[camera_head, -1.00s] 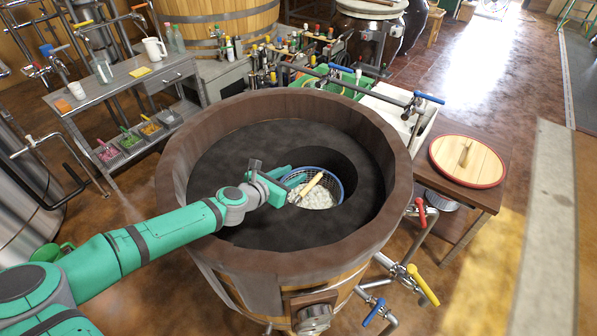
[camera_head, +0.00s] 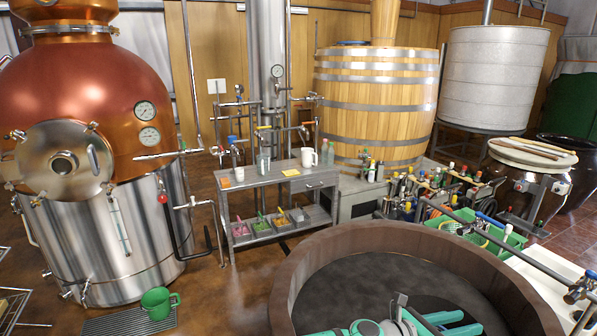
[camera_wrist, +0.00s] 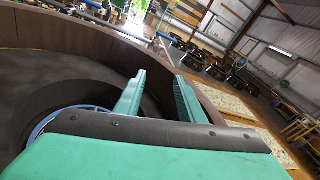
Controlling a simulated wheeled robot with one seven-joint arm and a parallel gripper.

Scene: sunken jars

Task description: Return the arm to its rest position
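My gripper (camera_head: 468,321) shows at the bottom edge of the head view, over the dark inside of the large wooden vat (camera_head: 290,275). Most of my arm is cut off there. In the wrist view my gripper (camera_wrist: 160,77) has its two teal fingers apart, with nothing seen between them. In that view the blue rim of a basket (camera_wrist: 42,126) curves in the round opening to the left of the fingers, partly hidden by the gripper body. The vat's brown wall (camera_wrist: 75,35) rises beyond the fingers. The basket's contents are hidden.
A copper still (camera_head: 75,75) stands at the left, with a green bucket (camera_head: 158,303) on the floor. A metal side table (camera_head: 265,180) stands behind the vat. A green crate (camera_head: 465,228) and pipes with a valve (camera_head: 580,290) lie close to the vat's right rim.

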